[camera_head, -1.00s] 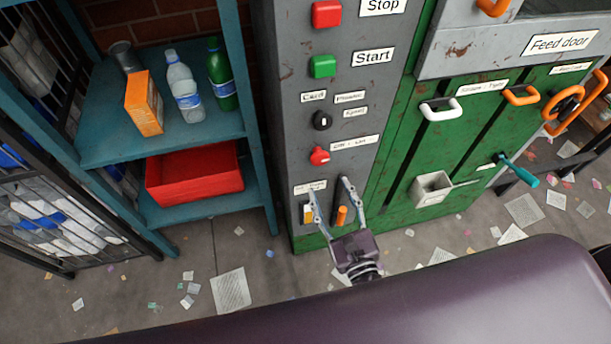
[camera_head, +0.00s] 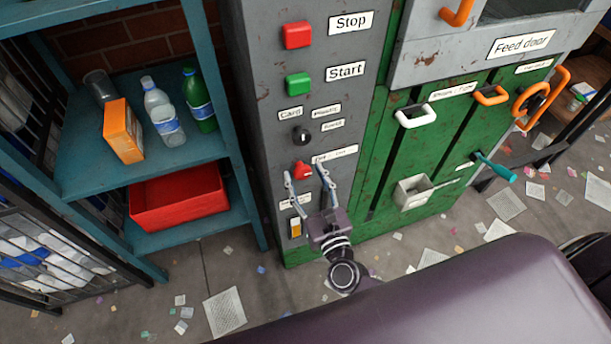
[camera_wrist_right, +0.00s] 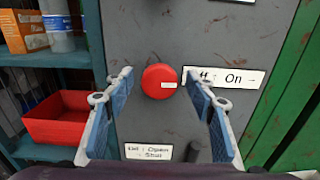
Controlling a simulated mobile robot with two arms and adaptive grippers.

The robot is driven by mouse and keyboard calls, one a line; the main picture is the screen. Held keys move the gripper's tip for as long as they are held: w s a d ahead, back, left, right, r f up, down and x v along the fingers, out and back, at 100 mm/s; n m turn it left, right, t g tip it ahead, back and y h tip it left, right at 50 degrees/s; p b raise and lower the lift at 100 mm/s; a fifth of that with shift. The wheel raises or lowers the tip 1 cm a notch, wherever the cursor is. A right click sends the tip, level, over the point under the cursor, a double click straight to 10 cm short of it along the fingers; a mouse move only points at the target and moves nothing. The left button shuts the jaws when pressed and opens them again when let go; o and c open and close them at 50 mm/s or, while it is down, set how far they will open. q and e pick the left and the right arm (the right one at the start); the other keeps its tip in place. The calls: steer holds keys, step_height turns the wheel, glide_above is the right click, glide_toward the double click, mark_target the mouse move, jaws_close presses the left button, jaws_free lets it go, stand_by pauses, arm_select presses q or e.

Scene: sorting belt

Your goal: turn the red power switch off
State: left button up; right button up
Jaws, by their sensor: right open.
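The red power switch (camera_head: 302,169) is a round knob on the grey control panel (camera_head: 262,130). In the right wrist view the red knob (camera_wrist_right: 159,81) has a small white mark on its right side, beside a label reading "Off : On" (camera_wrist_right: 222,78). My right gripper (camera_head: 306,175) is open in front of the knob. In the wrist view its two blue-padded fingers (camera_wrist_right: 165,88) stand to the left and right of the knob, apart from it. I cannot tell the exact depth gap. My left gripper is not in view.
Above the switch are a black knob (camera_head: 301,135), a green Start button (camera_head: 298,84) and a red Stop button (camera_head: 297,35). A teal shelf (camera_head: 90,165) with a red bin (camera_head: 178,198) stands left. Green panels with a white handle (camera_head: 415,116) are right.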

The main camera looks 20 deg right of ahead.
steer(key=c, duration=1.1)
steer(key=shift+n, duration=0.3)
steer(key=n, duration=0.3)
steer(key=shift+n, duration=0.4)
steer(key=n+p, duration=0.1)
steer(key=n, duration=0.3)
steer(key=shift+a, duration=0.15)
steer(key=n+p, duration=0.1)
steer(key=n, duration=0.4)
steer(key=shift+a, duration=0.1)
steer(key=shift+f+n+p, duration=0.15)
steer(key=shift+n+p, duration=0.2)
steer(key=shift+n, duration=0.8)
steer(key=shift+f+n+p, duration=0.1)
steer(key=shift+n+p, duration=0.25)
steer(key=shift+n, duration=0.8)
